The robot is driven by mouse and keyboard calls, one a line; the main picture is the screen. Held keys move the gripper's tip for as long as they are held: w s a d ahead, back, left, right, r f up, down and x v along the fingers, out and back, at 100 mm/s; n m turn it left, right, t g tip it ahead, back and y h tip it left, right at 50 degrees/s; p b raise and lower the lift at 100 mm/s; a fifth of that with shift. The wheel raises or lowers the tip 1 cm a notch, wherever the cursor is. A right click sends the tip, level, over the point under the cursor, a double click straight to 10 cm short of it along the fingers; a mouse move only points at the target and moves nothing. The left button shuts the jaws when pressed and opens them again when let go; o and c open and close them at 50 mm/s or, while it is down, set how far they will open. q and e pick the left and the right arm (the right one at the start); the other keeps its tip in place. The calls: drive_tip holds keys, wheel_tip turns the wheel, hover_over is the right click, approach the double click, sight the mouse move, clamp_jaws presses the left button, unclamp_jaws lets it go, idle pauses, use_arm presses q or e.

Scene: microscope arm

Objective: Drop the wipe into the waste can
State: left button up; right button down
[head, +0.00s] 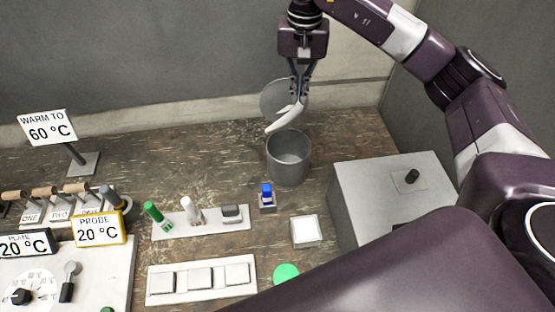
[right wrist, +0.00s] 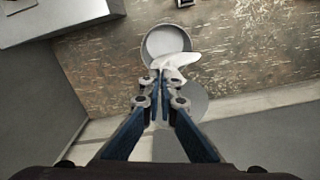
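The wipe (head: 286,118) is a white strip hanging tilted from my right gripper (head: 299,92), which is shut on it. The waste can (head: 289,168) is an open grey cylinder on the bench. In the head view the wipe's lower end is just above the can's back left rim. In the right wrist view the wipe (right wrist: 181,62) overlaps the near rim of the can (right wrist: 165,43), and the gripper (right wrist: 161,90) fingers are close together at it. The can's grey round lid (head: 272,97) stands open behind it. My left gripper is not in view.
A grey box (head: 385,190) with a black knob stands right of the can. A blue switch (head: 266,192), a white square block (head: 305,231) and a rack (head: 205,221) with green and white items are in front. Signs and a dial panel are at left.

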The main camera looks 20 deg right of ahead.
drive_tip(key=shift+f+b, duration=0.6)
drive_tip(key=shift+f, duration=2.1)
drive_tip(key=c, duration=2.2)
unclamp_jaws()
drive_tip(key=shift+o, duration=0.6)
drive_tip(key=o, duration=0.5)
drive_tip(key=shift+o, duration=0.7)
drive_tip(key=o, duration=0.6)
drive_tip(key=shift+r, duration=0.1)
